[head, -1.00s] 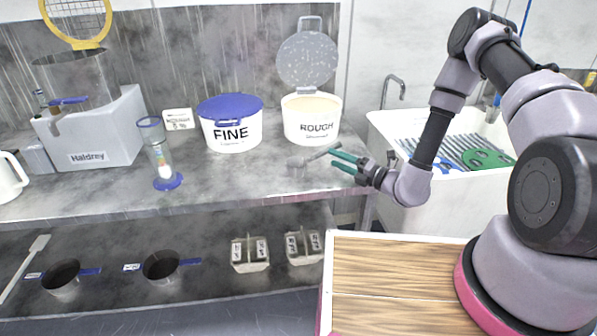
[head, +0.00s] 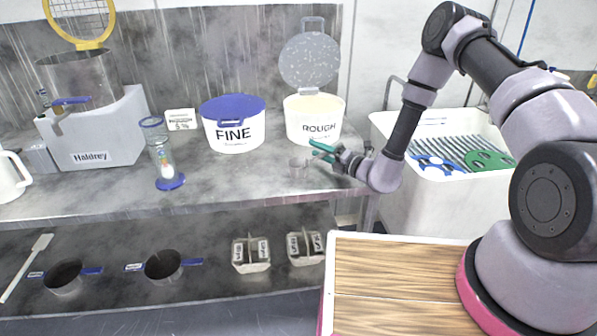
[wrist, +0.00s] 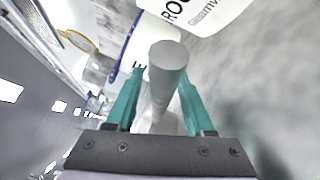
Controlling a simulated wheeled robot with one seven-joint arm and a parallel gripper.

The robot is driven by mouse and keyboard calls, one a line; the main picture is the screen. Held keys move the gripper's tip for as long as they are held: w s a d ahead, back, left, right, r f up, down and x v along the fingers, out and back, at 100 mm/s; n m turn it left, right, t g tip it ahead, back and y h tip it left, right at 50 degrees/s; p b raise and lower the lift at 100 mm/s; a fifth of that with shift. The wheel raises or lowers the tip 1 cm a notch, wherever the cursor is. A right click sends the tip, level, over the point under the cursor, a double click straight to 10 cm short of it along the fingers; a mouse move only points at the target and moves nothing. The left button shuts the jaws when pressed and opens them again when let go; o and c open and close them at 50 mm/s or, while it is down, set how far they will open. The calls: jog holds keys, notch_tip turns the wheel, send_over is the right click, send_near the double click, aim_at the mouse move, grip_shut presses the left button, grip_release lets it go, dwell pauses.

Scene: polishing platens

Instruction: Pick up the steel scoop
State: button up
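The steel scoop (head: 298,168) is a small grey piece on the counter in front of the ROUGH tub. In the head view my gripper (head: 317,150) reaches in from the right, and its teal fingers hide part of the scoop. In the wrist view the scoop (wrist: 168,62) shows its round grey end between the two fingers of my gripper (wrist: 161,78). The fingers stand apart on either side of it, with a gap visible at each side. The scoop's lower part is partly hidden by the gripper's body.
The open ROUGH tub (head: 314,121) stands just behind my gripper, with the lidded FINE tub (head: 233,130) to its left. An hourglass-like timer (head: 163,155) stands further left. The counter's middle front is clear.

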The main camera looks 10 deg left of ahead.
grip_shut()
dwell(1.2)
